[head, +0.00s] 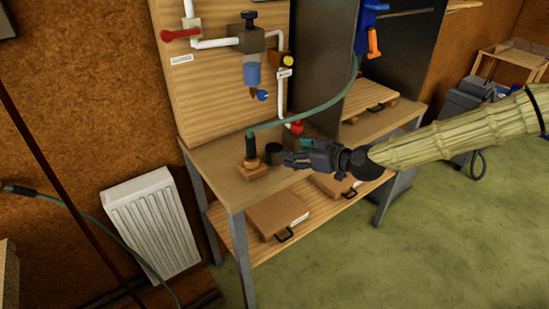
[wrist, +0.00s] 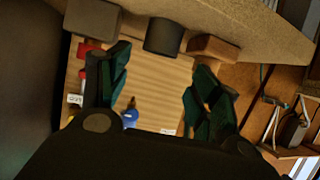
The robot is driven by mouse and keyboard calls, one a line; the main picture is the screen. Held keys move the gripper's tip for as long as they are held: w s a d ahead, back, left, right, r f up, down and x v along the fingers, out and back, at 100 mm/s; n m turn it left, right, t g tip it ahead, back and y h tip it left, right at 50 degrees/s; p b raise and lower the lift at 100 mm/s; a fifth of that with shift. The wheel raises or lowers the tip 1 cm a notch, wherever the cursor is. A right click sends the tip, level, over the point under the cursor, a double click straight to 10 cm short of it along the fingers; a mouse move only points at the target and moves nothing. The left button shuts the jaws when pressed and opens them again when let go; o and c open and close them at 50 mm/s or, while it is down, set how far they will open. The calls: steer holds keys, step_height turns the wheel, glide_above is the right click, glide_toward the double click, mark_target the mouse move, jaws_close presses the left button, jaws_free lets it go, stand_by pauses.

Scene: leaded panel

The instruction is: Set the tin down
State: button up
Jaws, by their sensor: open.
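The tin (head: 273,153), a small dark cylinder, stands on the bench top (head: 228,176) just right of a wooden block (head: 254,170). My gripper (head: 287,159) is right of the tin, low over the bench, its fingers pointing at it. In the wrist view, which is upside down, the tin (wrist: 163,37) stands upright beyond the gap between my open fingers (wrist: 161,68). Nothing is held between them. The fingers look apart from the tin, though the exact distance is hard to tell.
A board with pipes and a red-handled valve (head: 181,35) stands behind. A grey box (wrist: 92,20) is beside the tin. The bench front left is bare. A radiator (head: 152,225) stands at left.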

mark_target(268, 147)
steer(key=shift+p+x, duration=1.6)
steer(key=shift+x, duration=3.7)
steer(key=c, duration=0.9)
steer(key=shift+r, duration=0.15)
